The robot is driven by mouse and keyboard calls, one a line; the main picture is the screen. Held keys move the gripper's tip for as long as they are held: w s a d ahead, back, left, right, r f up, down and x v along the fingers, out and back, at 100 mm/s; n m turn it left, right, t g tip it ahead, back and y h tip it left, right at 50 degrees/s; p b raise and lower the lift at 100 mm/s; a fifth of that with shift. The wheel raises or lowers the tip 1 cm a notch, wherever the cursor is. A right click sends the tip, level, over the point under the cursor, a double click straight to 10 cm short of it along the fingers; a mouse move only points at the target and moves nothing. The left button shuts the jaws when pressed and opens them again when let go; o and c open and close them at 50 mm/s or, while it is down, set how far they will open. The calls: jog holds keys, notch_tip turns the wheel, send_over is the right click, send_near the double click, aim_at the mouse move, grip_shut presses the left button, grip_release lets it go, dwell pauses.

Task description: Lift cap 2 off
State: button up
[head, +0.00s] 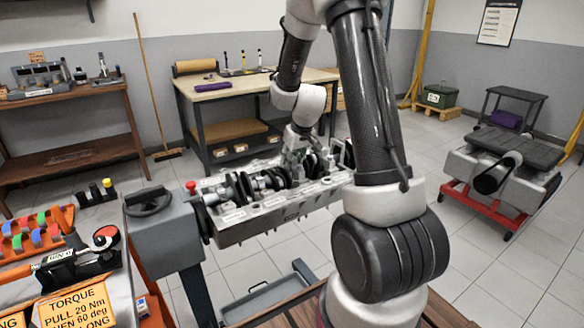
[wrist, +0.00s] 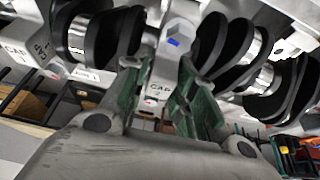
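Cap 2 (wrist: 158,92) shows in the wrist view as a grey metal block with a white "CAP 2" label, set in the crankshaft row. My gripper (wrist: 162,72) has its two green-padded fingers on either side of this cap. The fingers stand apart with the cap between them; I cannot tell whether the pads press on it. A hex bolt head (wrist: 180,34) with a blue mark shows just beyond the fingertips. In the head view my gripper (head: 297,150) is down at the engine block (head: 265,222), and cap 2 cannot be made out there.
Black crank webs (wrist: 240,45) flank the fingers closely. A neighbouring cap (wrist: 22,45) lies to the left. In the head view a handwheel (head: 148,201) is at the block's left end, a torque sign (head: 78,306) is at lower left, and a workbench (head: 240,88) stands behind.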

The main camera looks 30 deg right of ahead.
grip_shut()
